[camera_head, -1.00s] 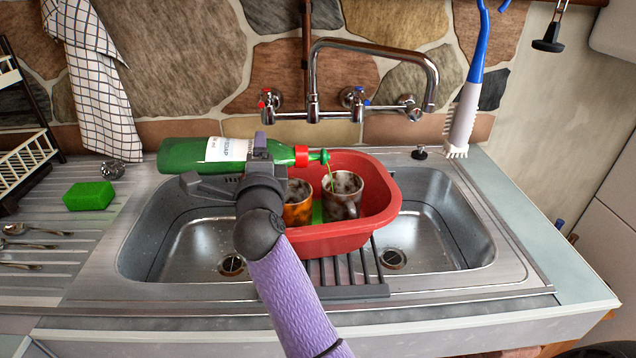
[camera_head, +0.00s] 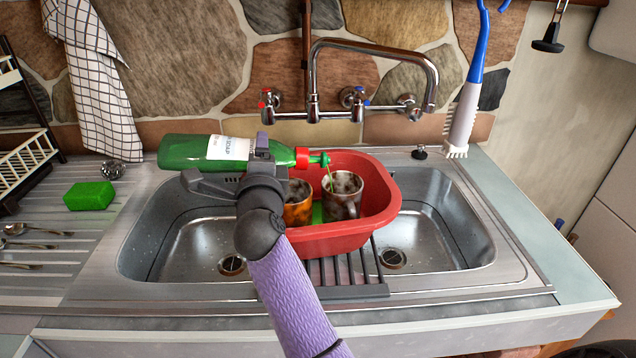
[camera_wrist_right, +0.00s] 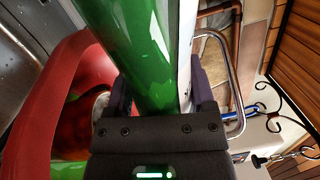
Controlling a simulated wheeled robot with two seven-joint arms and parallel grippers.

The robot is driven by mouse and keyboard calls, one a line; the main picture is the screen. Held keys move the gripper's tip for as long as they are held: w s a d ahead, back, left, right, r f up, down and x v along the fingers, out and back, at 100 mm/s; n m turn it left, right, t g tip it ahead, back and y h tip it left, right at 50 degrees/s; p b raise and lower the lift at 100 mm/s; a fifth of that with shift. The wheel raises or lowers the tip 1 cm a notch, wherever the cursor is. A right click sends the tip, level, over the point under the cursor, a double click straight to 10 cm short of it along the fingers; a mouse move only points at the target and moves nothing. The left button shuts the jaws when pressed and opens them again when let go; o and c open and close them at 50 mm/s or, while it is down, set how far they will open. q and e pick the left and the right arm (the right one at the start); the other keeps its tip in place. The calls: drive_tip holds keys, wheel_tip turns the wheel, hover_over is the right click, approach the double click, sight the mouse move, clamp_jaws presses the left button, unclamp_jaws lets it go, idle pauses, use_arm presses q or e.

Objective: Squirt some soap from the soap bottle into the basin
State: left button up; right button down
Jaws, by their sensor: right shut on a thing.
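The green soap bottle (camera_head: 187,153) with a white label lies almost level in the air, its red cap and green nozzle pointing right. A thin green stream falls from the nozzle into the red basin (camera_head: 345,240). My right gripper (camera_head: 262,150) is shut around the bottle near its shoulder, above the basin's left side. The right wrist view shows the green bottle (camera_wrist_right: 125,45) between the two fingers (camera_wrist_right: 155,92). Two stained mugs, one orange (camera_head: 298,205) and one brown (camera_head: 342,198), stand in the basin. Green soap shows between them. My left gripper is not in view.
The basin rests on a dark rack (camera_head: 345,280) between two steel sink bowls. The chrome tap (camera_head: 372,45) arches behind. A green sponge (camera_head: 90,196) and spoons lie on the left drainboard. A blue-handled brush (camera_head: 465,110) hangs at the right.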

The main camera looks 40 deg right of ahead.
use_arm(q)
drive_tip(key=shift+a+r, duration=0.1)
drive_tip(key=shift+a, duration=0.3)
use_arm(e)
drive_tip(key=shift+r+m, duration=0.1)
drive_tip(key=shift+m, duration=0.2)
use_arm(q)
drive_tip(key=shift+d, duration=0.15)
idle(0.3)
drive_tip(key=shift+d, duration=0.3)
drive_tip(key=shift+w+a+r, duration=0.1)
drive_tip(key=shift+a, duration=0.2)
use_arm(e)
drive_tip(key=shift+d+m, duration=0.1)
drive_tip(key=shift+m, duration=0.3)
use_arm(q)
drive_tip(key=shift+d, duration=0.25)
use_arm(e)
drive_tip(key=shift+s+d+m, duration=0.1)
drive_tip(key=shift+m, duration=0.2)
use_arm(q)
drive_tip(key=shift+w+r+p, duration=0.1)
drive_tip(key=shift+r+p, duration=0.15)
drive_tip(key=shift+p, duration=0.2)
use_arm(e)
drive_tip(key=shift+d+m, duration=0.15)
drive_tip(key=shift+m, duration=0.45)
idle(1.0)
